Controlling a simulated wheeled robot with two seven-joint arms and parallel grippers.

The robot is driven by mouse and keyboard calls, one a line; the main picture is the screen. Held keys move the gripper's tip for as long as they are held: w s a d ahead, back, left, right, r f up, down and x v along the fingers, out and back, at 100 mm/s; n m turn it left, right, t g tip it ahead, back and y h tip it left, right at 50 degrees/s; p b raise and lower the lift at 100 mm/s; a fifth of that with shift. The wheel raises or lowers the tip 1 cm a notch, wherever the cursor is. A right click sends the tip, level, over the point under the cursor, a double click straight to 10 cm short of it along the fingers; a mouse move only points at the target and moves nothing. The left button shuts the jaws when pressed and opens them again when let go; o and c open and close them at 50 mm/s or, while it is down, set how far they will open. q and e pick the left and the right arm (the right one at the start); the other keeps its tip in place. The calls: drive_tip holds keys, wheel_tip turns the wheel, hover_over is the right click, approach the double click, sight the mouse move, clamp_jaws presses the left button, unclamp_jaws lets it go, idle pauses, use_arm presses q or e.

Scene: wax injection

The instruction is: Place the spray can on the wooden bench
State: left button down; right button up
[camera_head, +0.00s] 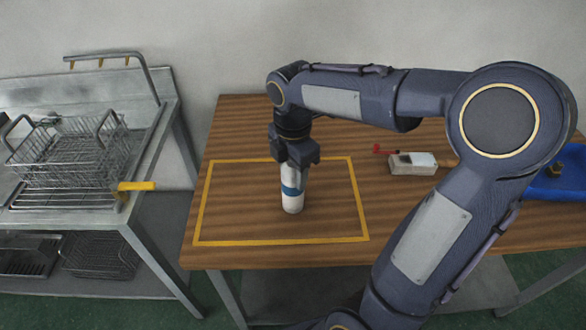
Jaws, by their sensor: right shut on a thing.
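The spray can (292,200) is white with a blue band and stands upright inside the yellow outlined rectangle on the wooden bench (240,125). My right gripper (293,165) points down from above and is shut on the upper part of the can, hiding its top. The can's base appears to be at the bench surface, but I cannot tell for sure whether it touches. My left gripper is not in view.
A blue bin (565,180) is at the far right. A metal table with a wire basket (65,150) stands at the left. The outline's left part is clear.

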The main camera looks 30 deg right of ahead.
drive_tip(key=o, duration=1.4)
drive_tip(key=shift+c, duration=0.2)
drive_tip(key=shift+r, duration=0.45)
wheel_tip(320, 180, up, 11)
drive_tip(key=shift+r+p, duration=0.1)
drive_tip(key=shift+p, duration=0.75)
drive_tip(key=s+a+f+m+t+y, duration=0.2)
drive_tip(key=s+f+m, duration=0.3)
drive_tip(key=m, duration=0.5)
drive_tip(key=s+a+f+m+t+y, duration=0.1)
drive_tip(key=s+a+f+m+t, duration=0.2)
drive_tip(key=s+m, duration=0.7)
wheel_tip(320, 180, down, 2)
drive_tip(key=shift+a+f+t+y, duration=0.2)
drive_tip(key=shift+a+t+y, duration=0.15)
drive_tip(key=shift+a, duration=0.55)
